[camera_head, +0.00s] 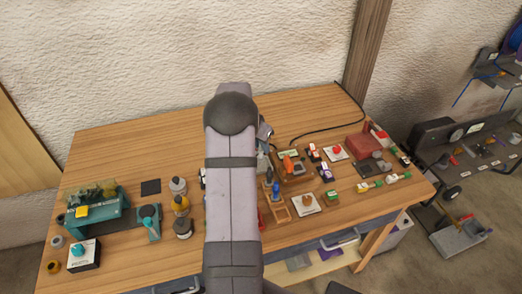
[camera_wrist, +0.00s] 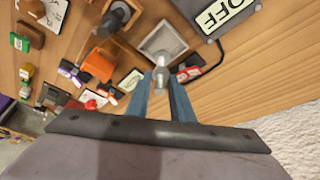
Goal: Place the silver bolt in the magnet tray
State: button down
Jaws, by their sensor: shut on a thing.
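My gripper (camera_wrist: 160,84) shows at the lower middle of the wrist view, with its two blue fingers pointing toward the table. It is shut on the silver bolt (camera_wrist: 160,76), a small grey piece between the fingertips. A square grey tray (camera_wrist: 145,44) with a pale rim, which looks like the magnet tray, lies just beyond the fingertips. The bolt overlaps its near edge in the picture; I cannot tell the height between them. In the head view my arm covers the gripper and the bolt.
A dark box with an OFF label (camera_wrist: 224,14) stands right of the tray. An orange object (camera_wrist: 98,66) and a brown wooden holder (camera_wrist: 120,14) stand to the left. In the head view, a red box (camera_head: 362,146) is at the right. The table's back left (camera_head: 130,150) is clear.

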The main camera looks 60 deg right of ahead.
jog(key=shift+f+p, duration=0.4)
jog(key=shift+f, duration=1.1)
jog(key=shift+f, duration=0.15)
jog(key=c, duration=1.6)
grip_release()
jog(key=shift+o, duration=0.2)
jog(key=shift+r, duration=0.2)
jog(key=b+v, duration=0.3)
jog(key=v, duration=0.9)
